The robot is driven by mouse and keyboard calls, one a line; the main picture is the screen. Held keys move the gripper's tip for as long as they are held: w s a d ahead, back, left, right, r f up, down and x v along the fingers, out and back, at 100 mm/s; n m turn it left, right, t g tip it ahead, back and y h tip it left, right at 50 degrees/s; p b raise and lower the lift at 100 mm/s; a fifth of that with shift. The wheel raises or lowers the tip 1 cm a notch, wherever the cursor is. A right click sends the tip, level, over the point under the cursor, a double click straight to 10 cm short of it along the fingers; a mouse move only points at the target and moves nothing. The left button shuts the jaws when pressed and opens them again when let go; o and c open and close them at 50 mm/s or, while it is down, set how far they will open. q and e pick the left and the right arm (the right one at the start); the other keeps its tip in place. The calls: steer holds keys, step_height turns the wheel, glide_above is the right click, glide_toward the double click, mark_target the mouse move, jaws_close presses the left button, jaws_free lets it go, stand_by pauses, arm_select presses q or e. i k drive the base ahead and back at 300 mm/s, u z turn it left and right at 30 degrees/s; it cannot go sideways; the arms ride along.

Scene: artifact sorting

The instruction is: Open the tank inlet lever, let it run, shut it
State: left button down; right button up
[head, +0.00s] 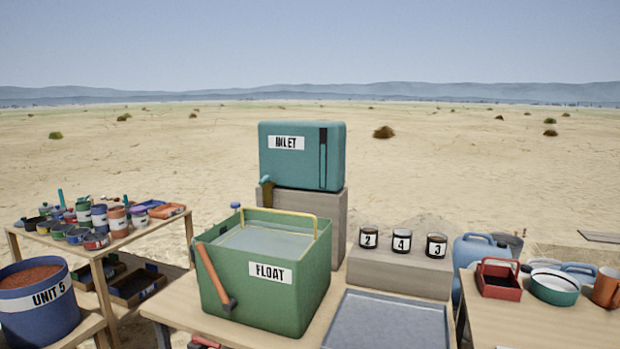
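The teal inlet tank (290,155), labelled INLET, stands on a wooden block (325,210) behind the float tank. A dark upright strip (323,158) runs down its front. At its lower left is a small brown spout with a teal lever-like top (266,188); whether it is open or shut I cannot tell. The green float tank (305,300), labelled FLOAT, is open-topped and holds pale water (262,241). No stream is clearly visible. Neither gripper is in view.
A grey tray (385,325) lies right of the float tank. Several numbered dark jars (401,241) stand on a block (400,272) behind it. Side tables hold pots at left (150,232) and containers at right (545,330). A blue UNIT 5 bucket (40,315) is at lower left.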

mark_target(265, 177)
steer(key=u, duration=0.25)
steer(key=i, duration=0.9)
steer(key=u, duration=0.55)
